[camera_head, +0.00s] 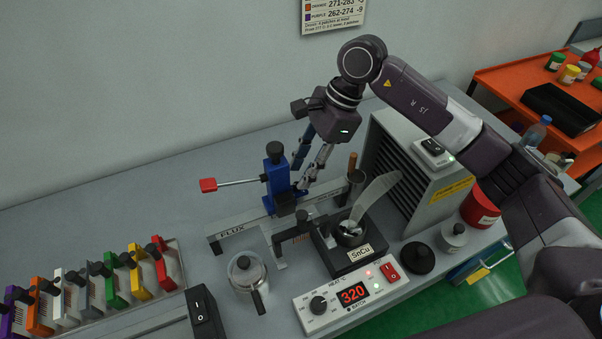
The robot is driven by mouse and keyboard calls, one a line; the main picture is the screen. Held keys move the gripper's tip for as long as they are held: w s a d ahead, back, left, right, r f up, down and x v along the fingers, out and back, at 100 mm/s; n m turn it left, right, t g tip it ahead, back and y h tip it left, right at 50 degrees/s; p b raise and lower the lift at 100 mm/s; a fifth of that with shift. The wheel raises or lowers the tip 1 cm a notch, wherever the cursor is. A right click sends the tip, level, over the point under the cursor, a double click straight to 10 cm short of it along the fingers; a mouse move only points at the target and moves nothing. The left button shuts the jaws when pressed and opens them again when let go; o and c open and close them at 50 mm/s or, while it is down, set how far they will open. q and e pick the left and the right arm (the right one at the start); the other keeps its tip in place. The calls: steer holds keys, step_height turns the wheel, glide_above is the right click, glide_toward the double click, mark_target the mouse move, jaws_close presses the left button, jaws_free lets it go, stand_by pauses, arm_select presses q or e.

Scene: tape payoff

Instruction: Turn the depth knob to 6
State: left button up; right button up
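No label reading "depth" is legible. A blue post (277,182) on the flux fixture has a black knob (275,149) on top and a red-tipped lever (208,185) reaching left; I cannot tell whether this is the depth knob, and no number shows on it. My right gripper (303,180) points down just right of the blue post, above the fixture's rail. Its two fingers look spread with nothing between them, and it appears apart from the black knob. My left gripper is not in view.
The heater box (352,294) in front reads 320 and has its own black dial (318,305). Coloured clamps (115,278) line the left. A vented grey unit (405,180) stands right. The back left bench is clear.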

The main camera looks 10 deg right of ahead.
steer(key=shift+p+x, duration=0.3)
steer(key=shift+x, duration=0.8)
steer(key=shift+d+f, duration=0.15)
steer(key=shift+f, duration=0.45)
jaws_close()
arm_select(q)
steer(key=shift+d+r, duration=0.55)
